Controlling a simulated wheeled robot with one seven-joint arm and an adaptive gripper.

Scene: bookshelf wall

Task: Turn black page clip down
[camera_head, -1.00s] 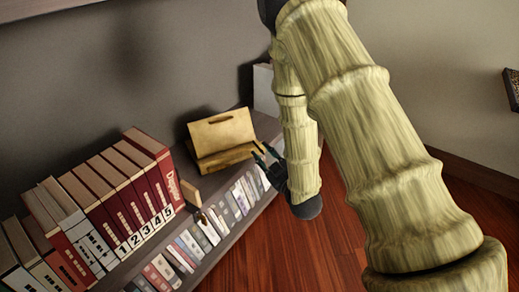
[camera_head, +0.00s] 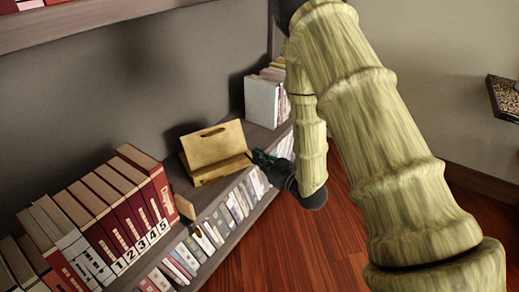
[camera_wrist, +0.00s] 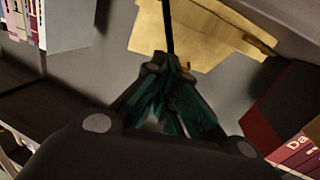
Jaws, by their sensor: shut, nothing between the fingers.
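A tan wooden book stand (camera_head: 215,146) with a slot in its back panel stands on the top of the low shelf. Its panel also shows upper centre in the wrist view (camera_wrist: 195,30). My gripper (camera_head: 256,157) is at the right end of the stand's front ledge, with its dark green fingers shut. In the wrist view my fingertips (camera_wrist: 170,62) are together, and a thin black bar, likely the black page clip (camera_wrist: 168,25), runs up from just beyond them across the panel. Whether the fingertips touch the bar cannot be told.
Red numbered binders (camera_head: 120,205) stand left of the book stand, with a small wooden block (camera_head: 185,207) between. White books (camera_head: 262,100) stand behind, to the right. Books fill the lower shelf (camera_head: 205,240). Open wooden floor (camera_head: 300,240) lies in front.

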